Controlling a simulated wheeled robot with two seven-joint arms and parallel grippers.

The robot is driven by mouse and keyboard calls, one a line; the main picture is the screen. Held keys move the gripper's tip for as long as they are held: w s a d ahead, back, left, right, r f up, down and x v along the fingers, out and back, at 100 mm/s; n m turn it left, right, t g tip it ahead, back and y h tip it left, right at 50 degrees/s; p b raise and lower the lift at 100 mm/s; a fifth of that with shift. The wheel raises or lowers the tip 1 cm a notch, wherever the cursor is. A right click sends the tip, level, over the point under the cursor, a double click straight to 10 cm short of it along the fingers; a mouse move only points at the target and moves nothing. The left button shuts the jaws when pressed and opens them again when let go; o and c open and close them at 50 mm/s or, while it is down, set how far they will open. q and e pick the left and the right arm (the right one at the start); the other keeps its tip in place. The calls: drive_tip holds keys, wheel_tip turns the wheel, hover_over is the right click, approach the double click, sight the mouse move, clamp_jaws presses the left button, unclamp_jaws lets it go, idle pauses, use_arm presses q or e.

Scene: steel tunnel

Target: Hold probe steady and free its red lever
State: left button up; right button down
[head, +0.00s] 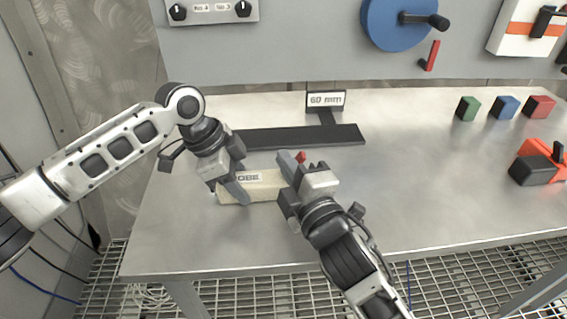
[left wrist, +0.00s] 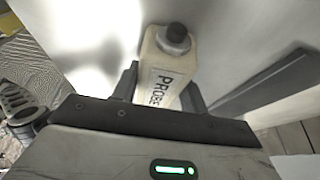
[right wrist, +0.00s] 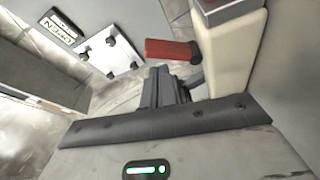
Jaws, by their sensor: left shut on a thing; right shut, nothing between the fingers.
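The probe (head: 262,187) is a cream block with a "PROBE" label, lying on the steel bench. My left gripper (head: 238,184) is shut on its left part. The left wrist view shows the probe (left wrist: 163,62) with its dark round cap between the fingers. In the right wrist view the red lever (right wrist: 170,48) sticks out sideways from the probe body (right wrist: 232,50). My right gripper (right wrist: 168,86) is shut and empty, just below the lever; I cannot tell whether they touch.
A black bar (head: 270,138) with a "60 mm" sign (head: 326,100) lies behind the probe. Green (head: 467,108), blue (head: 504,107) and red (head: 540,107) blocks stand at the back right. An orange and black tool (head: 537,167) lies at the right. The bench's right middle is clear.

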drive_tip(key=shift+v, duration=3.75)
use_arm(q)
drive_tip(key=o, duration=1.2)
drive_tip(key=shift+c, duration=0.2)
